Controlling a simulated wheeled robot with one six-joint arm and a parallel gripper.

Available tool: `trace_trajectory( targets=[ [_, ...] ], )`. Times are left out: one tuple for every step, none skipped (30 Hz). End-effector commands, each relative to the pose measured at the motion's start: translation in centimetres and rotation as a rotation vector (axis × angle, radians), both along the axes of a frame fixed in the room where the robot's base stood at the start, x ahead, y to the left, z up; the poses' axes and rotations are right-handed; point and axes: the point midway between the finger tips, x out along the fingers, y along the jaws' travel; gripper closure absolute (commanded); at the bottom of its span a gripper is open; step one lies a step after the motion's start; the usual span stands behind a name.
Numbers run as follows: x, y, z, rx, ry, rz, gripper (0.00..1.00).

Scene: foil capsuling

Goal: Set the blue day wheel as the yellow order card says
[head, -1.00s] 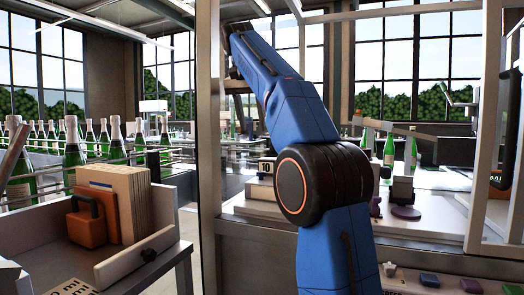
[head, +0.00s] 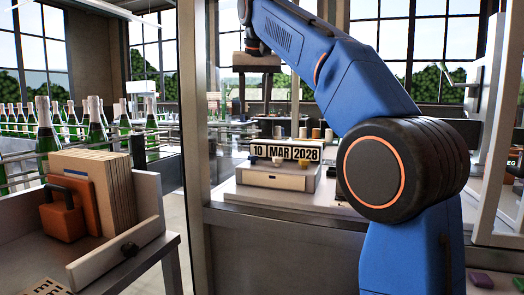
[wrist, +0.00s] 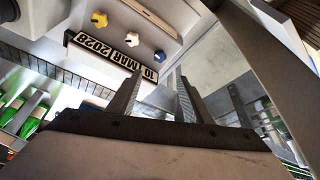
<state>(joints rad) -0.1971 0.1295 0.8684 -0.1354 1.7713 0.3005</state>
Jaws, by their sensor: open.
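The date unit (head: 278,178) stands on the bench in the head view, and its windows (head: 285,152) read 10 MAR 2028. In the wrist view the same windows (wrist: 112,59) appear upside down. The blue day wheel (wrist: 161,57) is a small knob beside the 10. A white knob (wrist: 132,39) is beside MAR and a yellow knob (wrist: 99,19) beside 2028. My gripper (wrist: 158,82) is open and empty, its fingers apart from the blue knob. I cannot make out a yellow order card.
A metal post (head: 194,120) stands left of the date unit. Green bottles (head: 47,135) line the left. Several small stamps stand behind the date unit. The bench in front of it is clear.

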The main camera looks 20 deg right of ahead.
Motion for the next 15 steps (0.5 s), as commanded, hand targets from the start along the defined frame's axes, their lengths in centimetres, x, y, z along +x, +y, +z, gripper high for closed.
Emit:
trace_trajectory(
  targets=[
    [0.2, -0.1, -0.6, 0.0, 0.002, -0.001, 0.54],
    [0.3, -0.1, -1.0, 0.0, 0.002, -0.001, 0.54],
    [0.5, -0.2, -1.6, -0.001, 0.003, -0.003, 0.54],
    [0.7, -0.2, -2.1, -0.001, 0.003, -0.003, 0.54],
    [0.9, -0.3, -2.5, -0.001, 0.003, -0.003, 0.54],
    [1.2, -0.3, -3.2, -0.001, 0.003, -0.003, 0.54],
    [1.4, -0.4, -3.7, 0.0, 0.003, -0.004, 0.54],
    [1.6, -0.4, -4.2, 0.0, 0.003, -0.004, 0.54],
    [1.9, -0.5, -4.9, 0.0, 0.003, -0.004, 0.54],
    [2.1, -0.5, -5.4, 0.0, 0.004, -0.004, 0.54],
    [2.3, -0.5, -5.8, 0.0, 0.002, -0.004, 0.54],
    [2.6, -0.6, -6.5, 0.0, 0.004, -0.004, 0.54],
    [2.8, -0.6, -7.0, 0.0, 0.003, -0.004, 0.54],
    [3.0, -0.6, -7.5, 0.0, 0.004, -0.004, 0.54],
    [3.2, -0.6, -8.1, 0.0, 0.003, -0.004, 0.54]
  ],
)
